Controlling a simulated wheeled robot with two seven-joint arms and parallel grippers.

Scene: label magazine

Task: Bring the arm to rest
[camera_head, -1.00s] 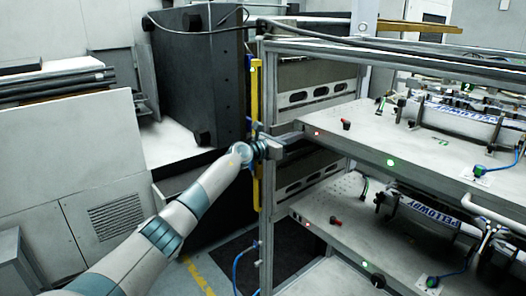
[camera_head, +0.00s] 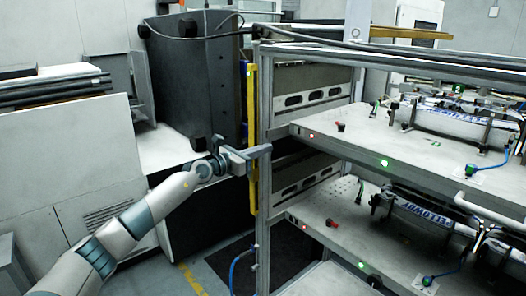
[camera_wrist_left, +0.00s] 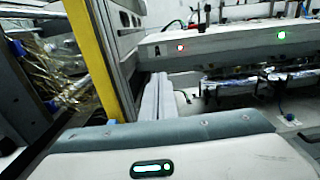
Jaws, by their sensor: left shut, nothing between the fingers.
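My left arm comes in from the lower left in the head view. Its gripper (camera_head: 262,151) is shut and empty, its fingers pointing right, in front of the rack's yellow upright strip (camera_head: 252,110). In the left wrist view the two pale fingers (camera_wrist_left: 158,88) lie side by side, beside the edge of the rack's shelf. I cannot tell exactly how far the fingertips are from the rack post. My right gripper is not in view.
A metal rack holds an upper shelf (camera_head: 420,150) and a lower shelf (camera_head: 345,228), both with label rolls and small lights. A dark cabinet (camera_head: 190,85) stands behind the arm. A pale panel (camera_head: 65,150) is at the left. Floor space shows below the gripper.

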